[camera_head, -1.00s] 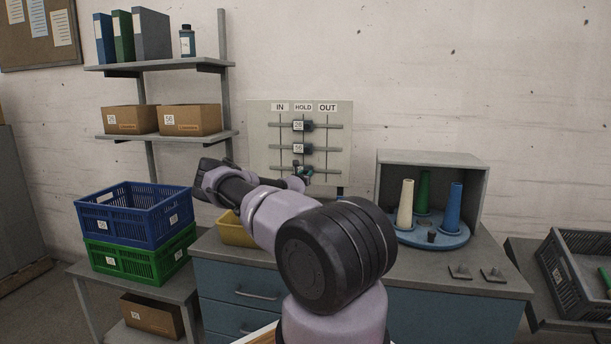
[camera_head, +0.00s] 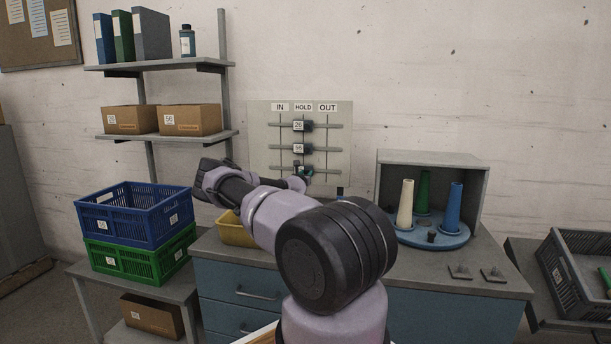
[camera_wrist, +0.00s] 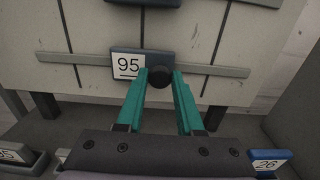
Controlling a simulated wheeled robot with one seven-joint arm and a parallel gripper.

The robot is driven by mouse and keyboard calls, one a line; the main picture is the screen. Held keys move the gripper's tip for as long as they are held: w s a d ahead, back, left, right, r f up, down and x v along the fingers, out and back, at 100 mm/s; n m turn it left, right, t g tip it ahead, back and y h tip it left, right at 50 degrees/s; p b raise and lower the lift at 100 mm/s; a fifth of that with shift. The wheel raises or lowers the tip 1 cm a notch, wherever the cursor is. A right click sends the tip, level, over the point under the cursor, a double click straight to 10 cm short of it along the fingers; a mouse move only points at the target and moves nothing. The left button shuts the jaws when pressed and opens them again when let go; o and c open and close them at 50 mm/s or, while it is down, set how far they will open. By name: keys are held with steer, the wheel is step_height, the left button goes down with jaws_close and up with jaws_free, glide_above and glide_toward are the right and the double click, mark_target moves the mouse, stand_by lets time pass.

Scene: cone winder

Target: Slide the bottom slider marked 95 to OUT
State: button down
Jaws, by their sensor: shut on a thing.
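The bottom slider (camera_wrist: 142,64) is a dark blue block with a white tag reading 95 and a round black knob (camera_wrist: 159,76). It sits on the lowest rail of the board, at the middle line, under HOLD in the head view. My gripper (camera_wrist: 160,82) has its teal fingers shut on the knob, one on each side. In the head view my gripper (camera_head: 305,173) is at the bottom rail, and my arm and the fingers partly hide the slider. The OUT label (camera_head: 327,107) is at the board's top right.
The upper sliders, marked 26 (camera_head: 299,126) and 56 (camera_head: 299,148), sit under HOLD. The bottom rail (camera_wrist: 215,69) is clear to the right of the slider. A grey cabinet (camera_head: 440,158) with cones stands right of the board. A yellow bin (camera_head: 234,232) lies below left.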

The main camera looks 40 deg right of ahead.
steer(key=s+d, duration=0.3)
steer(key=s, duration=0.1)
steer(key=s+d, duration=0.4)
steer(key=shift+s+d, duration=0.15)
steer(key=shift+s, duration=0.1)
steer(key=c, duration=0.6)
jaws_free()
steer(key=shift+o, duration=0.2)
steer(key=v, duration=1)
steer(key=shift+s+a, duration=0.25)
steer(key=shift+a, duration=0.05)
